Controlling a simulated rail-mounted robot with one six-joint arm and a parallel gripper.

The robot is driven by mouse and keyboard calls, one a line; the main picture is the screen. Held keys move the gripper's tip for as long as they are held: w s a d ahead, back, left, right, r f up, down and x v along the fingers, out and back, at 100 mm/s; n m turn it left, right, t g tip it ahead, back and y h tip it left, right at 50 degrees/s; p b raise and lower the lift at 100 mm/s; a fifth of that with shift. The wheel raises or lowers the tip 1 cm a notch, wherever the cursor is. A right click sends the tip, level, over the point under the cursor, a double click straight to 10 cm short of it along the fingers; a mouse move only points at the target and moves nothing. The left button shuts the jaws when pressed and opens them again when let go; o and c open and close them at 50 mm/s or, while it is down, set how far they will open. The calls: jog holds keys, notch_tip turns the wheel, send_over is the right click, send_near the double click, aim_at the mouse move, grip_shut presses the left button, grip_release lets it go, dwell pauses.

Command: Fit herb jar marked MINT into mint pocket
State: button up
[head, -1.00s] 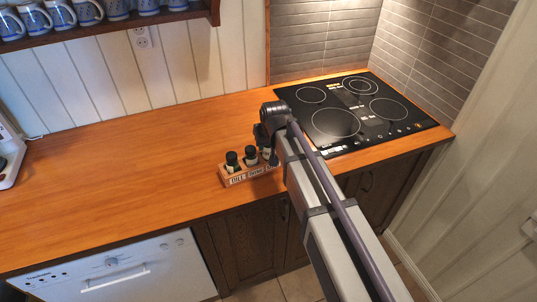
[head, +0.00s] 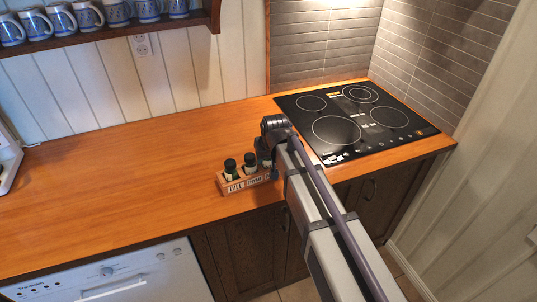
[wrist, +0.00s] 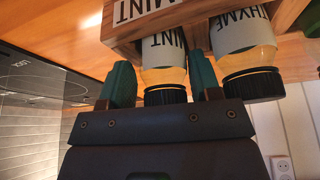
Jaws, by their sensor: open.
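The wooden rack (head: 237,186) stands on the counter, with pocket labels on its front. In the wrist view its MINT label (wrist: 146,10) shows upside down at the top. The MINT jar (wrist: 163,55), with a pale label and black lid, stands in the pocket behind that label; its base is hidden. My gripper (wrist: 161,82) is open, with one green finger on each side of this jar near the lid. I cannot tell whether the fingers touch it. In the head view my gripper (head: 265,150) hides most of the rack's right end.
The THYME jar (wrist: 240,52) stands close beside one finger. A dark-lidded jar (head: 231,169) stands at the rack's left end. The black hob (head: 360,118) lies to the right. The counter (head: 120,190) left of the rack is clear.

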jog(key=p+v, duration=1.1)
jog(key=v, duration=0.1)
jog(key=s+d+f+m+g+b, duration=0.1)
jog(key=s+d+f+g+b, duration=0.1)
jog(key=s+d, duration=0.6)
jog(key=s+d+f+m+g+h+b, duration=0.1)
jog(key=s+d+f+m+g, duration=0.1)
jog(key=s+d, duration=0.7)
jog(key=shift+s+d+f+b, duration=0.2)
jog(key=shift+d+f+b, duration=0.2)
jog(key=shift+d, duration=0.1)
